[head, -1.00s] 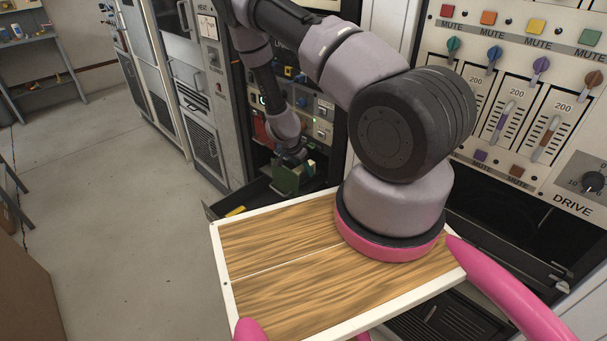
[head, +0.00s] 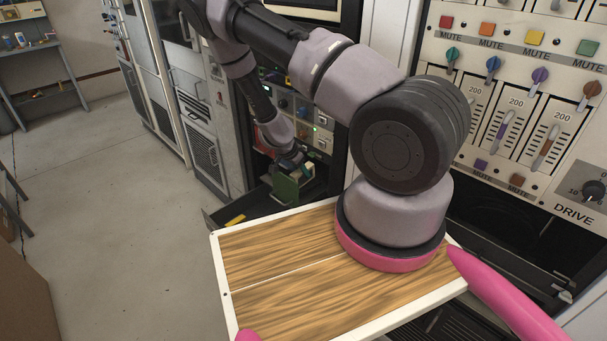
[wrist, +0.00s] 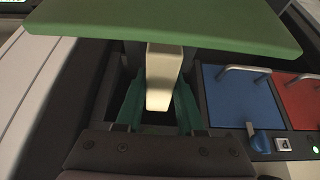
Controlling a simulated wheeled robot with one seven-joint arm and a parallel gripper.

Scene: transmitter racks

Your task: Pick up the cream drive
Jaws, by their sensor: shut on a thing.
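The cream drive (wrist: 163,78) is a narrow cream block in the middle of the wrist view. Its upper end runs under a wide green panel (wrist: 165,22), and I cannot tell whether the two are joined. My gripper (wrist: 160,105) has green fingers on both sides of the cream drive and is shut on it. In the head view my gripper (head: 294,164) is small and partly hidden, low in front of the rack, beside a green piece (head: 286,188). I cannot make out the cream drive there.
Blue (wrist: 245,98) and red (wrist: 300,100) handled modules sit right of the gripper in the wrist view. A dark open drawer (head: 255,205) lies below it in the head view. A mixer panel (head: 520,100) stands at right. Open floor (head: 100,190) lies at left.

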